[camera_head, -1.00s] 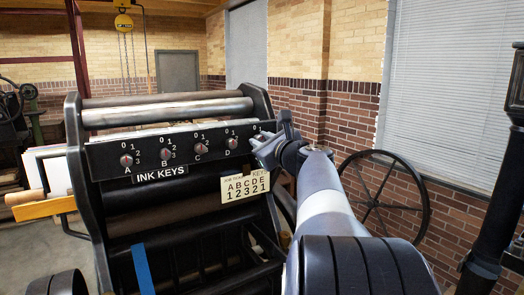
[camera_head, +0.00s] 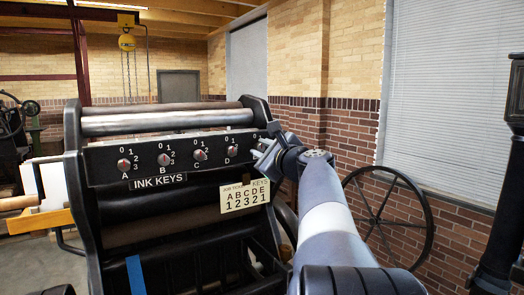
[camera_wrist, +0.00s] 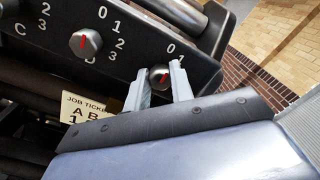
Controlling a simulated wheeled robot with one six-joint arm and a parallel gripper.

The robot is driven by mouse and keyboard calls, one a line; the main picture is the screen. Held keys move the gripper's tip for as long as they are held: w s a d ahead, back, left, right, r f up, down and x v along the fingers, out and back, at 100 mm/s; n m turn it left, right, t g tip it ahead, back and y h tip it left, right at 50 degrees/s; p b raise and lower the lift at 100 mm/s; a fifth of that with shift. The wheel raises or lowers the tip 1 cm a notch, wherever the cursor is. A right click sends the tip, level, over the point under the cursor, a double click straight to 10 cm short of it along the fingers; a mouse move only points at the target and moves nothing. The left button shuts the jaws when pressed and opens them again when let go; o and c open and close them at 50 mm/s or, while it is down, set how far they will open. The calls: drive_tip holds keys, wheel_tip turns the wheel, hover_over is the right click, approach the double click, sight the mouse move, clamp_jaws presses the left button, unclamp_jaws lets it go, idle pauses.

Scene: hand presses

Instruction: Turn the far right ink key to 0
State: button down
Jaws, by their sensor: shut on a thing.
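The black ink key panel (camera_head: 110,167) runs across the press. The knobs of keys A to D show in the head view, each with a red mark and numbers around it. The far right ink key (camera_wrist: 160,77) is a round grey knob with a red mark, seen in the wrist view between my fingers; in the head view my gripper (camera_head: 264,152) hides it. My gripper is shut on this knob, one finger on each side. A 0 and a 1 show above the knob; its other numbers are hidden. I cannot tell exactly which number the mark points at.
The key D knob (camera_wrist: 86,43) is close by on the left. A job ticket (camera_head: 245,196) reading ABCDE and 12321 hangs below the panel. A metal roller (camera_head: 165,121) lies above it. A spoked wheel (camera_head: 378,222) stands at the right by the brick wall.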

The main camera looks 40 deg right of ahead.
drive_tip(key=c, duration=1.2)
unclamp_jaws()
drive_tip(key=shift+c, duration=0.2)
drive_tip(key=shift+s, duration=0.1)
drive_tip(key=s+b, duration=0.2)
drive_tip(key=s, duration=0.8)
drive_tip(key=shift+s+a+f, duration=0.15)
drive_tip(key=shift+s+a, duration=0.15)
drive_tip(key=shift+a, duration=0.15)
drive_tip(key=shift+w, duration=0.15)
drive_tip(key=w, duration=0.3)
drive_tip(key=w+p, duration=0.1)
drive_tip(key=w, duration=0.3)
drive_tip(key=w+d+p, duration=0.1)
drive_tip(key=w, duration=0.2)
drive_tip(key=shift+w+r, duration=0.2)
drive_tip(key=shift+w, duration=0.1)
drive_tip(key=shift+s+f, duration=0.1)
drive_tip(key=shift+f, duration=0.05)
